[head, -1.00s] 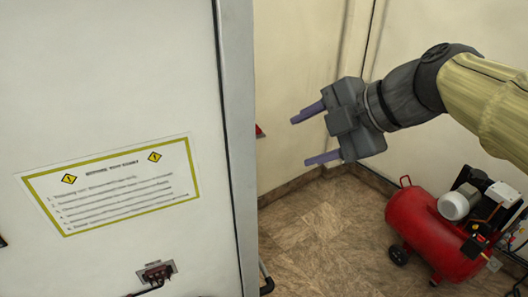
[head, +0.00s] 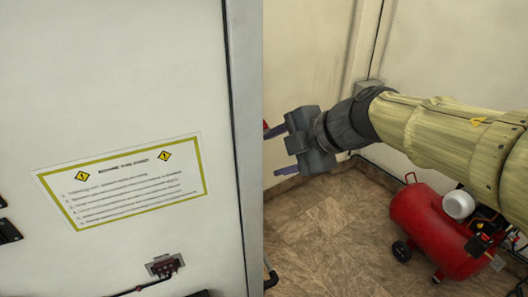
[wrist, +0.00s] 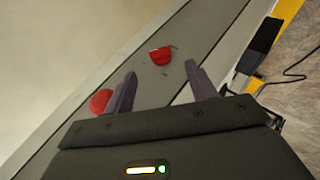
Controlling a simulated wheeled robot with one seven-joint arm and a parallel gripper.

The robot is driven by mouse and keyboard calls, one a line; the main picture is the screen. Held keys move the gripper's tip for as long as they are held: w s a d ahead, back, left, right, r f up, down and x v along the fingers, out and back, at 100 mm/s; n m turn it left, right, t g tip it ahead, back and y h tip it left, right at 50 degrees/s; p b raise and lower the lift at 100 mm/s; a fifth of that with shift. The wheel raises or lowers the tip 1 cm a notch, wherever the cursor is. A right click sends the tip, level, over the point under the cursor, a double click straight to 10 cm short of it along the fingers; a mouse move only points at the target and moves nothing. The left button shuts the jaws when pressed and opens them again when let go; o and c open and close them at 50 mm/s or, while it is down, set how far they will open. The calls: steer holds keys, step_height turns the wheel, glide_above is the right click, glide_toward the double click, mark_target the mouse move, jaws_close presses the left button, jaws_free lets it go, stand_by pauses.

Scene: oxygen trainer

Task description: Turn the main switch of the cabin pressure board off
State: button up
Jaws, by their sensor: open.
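My gripper (head: 270,151) is open, with its two purple fingers pointing left at the grey vertical edge of a large pale panel. In the wrist view my gripper (wrist: 160,72) faces a grey strip with two red parts. One red half-round part (wrist: 161,56) shows in the gap between the fingertips, a little beyond them. The other red part (wrist: 101,101) is beside the left finger, outside the gap. I cannot tell which, if either, is the main switch, or whether anything touches it. In the head view the panel edge hides most of this side.
The pale panel (head: 120,80) bears a yellow-bordered sign (head: 125,185) and a small socket (head: 165,267) with a cable. A red compressor (head: 430,230) stands on the tiled floor at right, below my arm. Open floor (head: 330,235) lies between them.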

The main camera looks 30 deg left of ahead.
steer(key=x, duration=0.7)
steer(key=shift+a+f+p, duration=0.25)
steer(key=shift+a+p, duration=0.05)
steer(key=shift+p, duration=0.1)
steer(key=c, duration=1)
steer(key=b, duration=0.3)
steer(key=shift+d+f+y+b, duration=0.1)
steer(key=shift+f+y+b, duration=0.2)
steer(key=shift+f+y, duration=0.1)
step_height(320, 180, down, 2)
steer(key=n+t+y+b, duration=0.1)
steer(key=y+b, duration=0.4)
steer(key=b, duration=1.2)
steer(key=n+t+y+b, duration=0.1)
steer(key=n+y+b, duration=0.3)
steer(key=b, duration=1.3)
steer(key=n+t+y+b, duration=0.1)
steer(key=n+y+b, duration=0.2)
steer(key=b, duration=1.3)
steer(key=shift+f+y+b, duration=0.2)
steer(key=shift+y+b, duration=0.2)
steer(key=shift+y, duration=1.1)
steer(key=shift+r+n+b, duration=0.2)
steer(key=shift+n+b, duration=0.1)
steer(key=shift+b, duration=0.05)
